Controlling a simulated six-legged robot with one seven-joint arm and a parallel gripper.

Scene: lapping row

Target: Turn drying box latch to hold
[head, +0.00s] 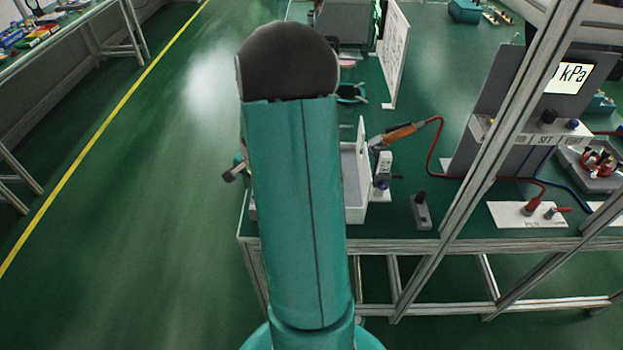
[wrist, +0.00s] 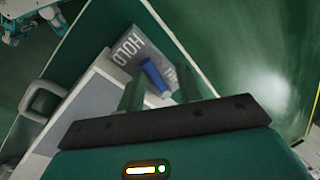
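In the wrist view, a blue latch (wrist: 152,75) sits on a grey plate (wrist: 112,75) marked HOLD. The latch lies slantwise, its upper end nearer the word HOLD; a second marking beside it is mostly hidden. My gripper (wrist: 161,84) is open, with a finger on each side of the latch and gaps showing. I cannot tell whether either finger touches it. The plate is at the pale drying box (wrist: 77,112), which has a grey handle (wrist: 43,100) at left. In the head view, a white open-topped box (head: 356,213) is partly hidden by my arm, which also hides my gripper.
In the head view, the green bench (head: 405,150) holds an orange-handled tool (head: 400,134) with a red cable, a small grey switch block (head: 421,212) and a kPa gauge panel (head: 515,95). Aluminium posts cross at right. The floor at left is clear up to the yellow line.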

